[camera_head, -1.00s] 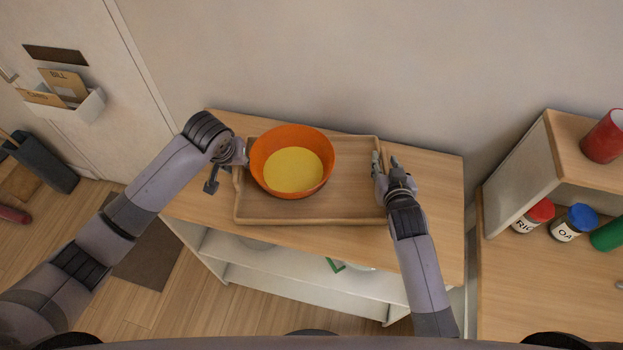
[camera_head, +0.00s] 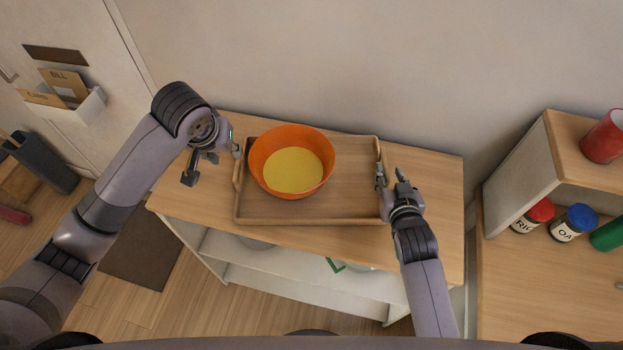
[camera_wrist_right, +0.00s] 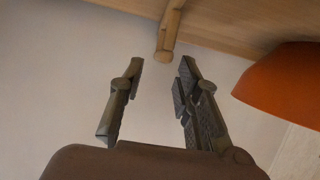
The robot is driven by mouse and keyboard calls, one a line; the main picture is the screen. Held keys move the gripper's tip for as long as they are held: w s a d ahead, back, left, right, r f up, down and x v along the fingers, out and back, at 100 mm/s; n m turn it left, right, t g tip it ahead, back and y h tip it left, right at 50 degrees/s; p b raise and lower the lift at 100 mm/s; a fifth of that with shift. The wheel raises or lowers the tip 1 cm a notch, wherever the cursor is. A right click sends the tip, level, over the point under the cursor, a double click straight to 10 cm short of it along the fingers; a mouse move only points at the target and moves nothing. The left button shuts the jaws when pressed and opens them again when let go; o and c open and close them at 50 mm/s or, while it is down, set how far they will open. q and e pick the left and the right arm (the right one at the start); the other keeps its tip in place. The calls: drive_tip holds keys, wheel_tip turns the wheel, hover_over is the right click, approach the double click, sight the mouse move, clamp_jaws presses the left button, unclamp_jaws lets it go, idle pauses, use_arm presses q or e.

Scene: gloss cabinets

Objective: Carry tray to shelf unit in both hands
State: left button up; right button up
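The wooden tray (camera_head: 350,190) lies flat on top of the light wood shelf unit (camera_head: 440,190). An orange bowl (camera_head: 262,172) with yellow contents stands in the tray's left half. My left gripper (camera_head: 214,165) is just left of the tray's left side, its fingers spread, empty and apart from the handle. My right gripper (camera_head: 391,177) is at the tray's right side. In the right wrist view its fingers (camera_wrist_right: 161,68) are apart with nothing between them, and the end of a wooden tray bar (camera_wrist_right: 167,42) shows just beyond the tips. The orange bowl (camera_wrist_right: 285,85) shows at right there.
A wall runs behind the shelf unit. At right a second wooden cabinet (camera_head: 530,290) carries a red cup (camera_head: 604,138) and several lidded jars (camera_head: 573,223). A dark bin (camera_head: 42,160) stands by the door at left. Bare top remains right of the tray.

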drive_tip(key=v, duration=0.6)
drive_tip(key=shift+s+r, duration=0.15)
drive_tip(key=shift+s, duration=0.2)
